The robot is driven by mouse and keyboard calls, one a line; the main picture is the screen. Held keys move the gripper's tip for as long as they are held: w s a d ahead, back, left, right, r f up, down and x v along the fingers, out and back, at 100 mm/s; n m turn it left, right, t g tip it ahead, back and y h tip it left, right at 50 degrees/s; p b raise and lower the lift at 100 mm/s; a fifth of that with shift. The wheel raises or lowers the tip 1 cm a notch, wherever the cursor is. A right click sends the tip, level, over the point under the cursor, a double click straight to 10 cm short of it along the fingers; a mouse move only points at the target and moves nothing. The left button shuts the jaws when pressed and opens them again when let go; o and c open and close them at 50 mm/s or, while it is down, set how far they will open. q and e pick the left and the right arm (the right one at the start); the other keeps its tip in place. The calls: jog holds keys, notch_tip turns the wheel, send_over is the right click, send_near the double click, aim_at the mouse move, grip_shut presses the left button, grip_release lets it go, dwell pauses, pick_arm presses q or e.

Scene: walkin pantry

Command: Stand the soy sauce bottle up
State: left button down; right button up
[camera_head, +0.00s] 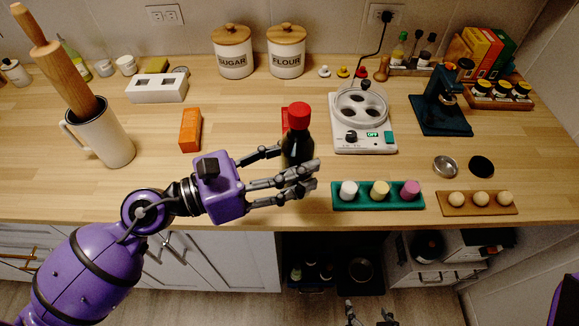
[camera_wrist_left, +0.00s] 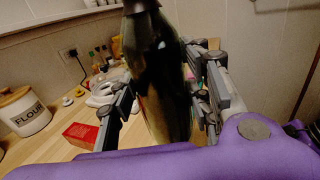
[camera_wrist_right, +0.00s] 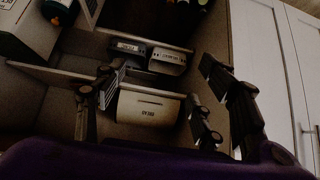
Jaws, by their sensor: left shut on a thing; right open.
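The soy sauce bottle (camera_head: 297,136) is dark with a red cap. It looks about upright in the head view, near the counter's front half. My left gripper (camera_head: 300,178) comes in from the left and is shut around the bottle's lower part. The bottle's base is hidden by the fingers, so I cannot tell whether it touches the counter. In the left wrist view the bottle (camera_wrist_left: 158,75) stands between the two fingers. My right gripper (camera_head: 368,316) is open and empty, low in front of the cabinets; its spread fingers also show in the right wrist view (camera_wrist_right: 155,110).
A red box (camera_wrist_left: 80,134) is close behind the bottle. A green tray (camera_head: 378,208) of colored cups and a wooden egg holder (camera_head: 477,211) are to the right. An orange box (camera_head: 190,129) and a white holder with a rolling pin (camera_head: 103,137) are left. Counter between them is clear.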

pick_arm(q)
jog(key=shift+w+a+f+b, duration=0.1)
jog(key=shift+w+f+b, duration=0.1)
jog(key=shift+w+f, duration=1)
jog(key=shift+w+a+f+b, duration=0.2)
jog(key=shift+w+f, duration=0.4)
jog(key=shift+f, duration=1.15)
jog(key=shift+w+a+f+b, duration=0.1)
jog(key=shift+w+f+b, duration=0.1)
jog(key=shift+w+f, duration=1)
jog(key=c, duration=0.9)
grip_release()
jog(key=shift+s+f, duration=0.35)
jog(key=shift+f, duration=0.05)
pick_arm(e)
jog(key=shift+w+d+f, duration=0.3)
jog(key=shift+d, duration=0.05)
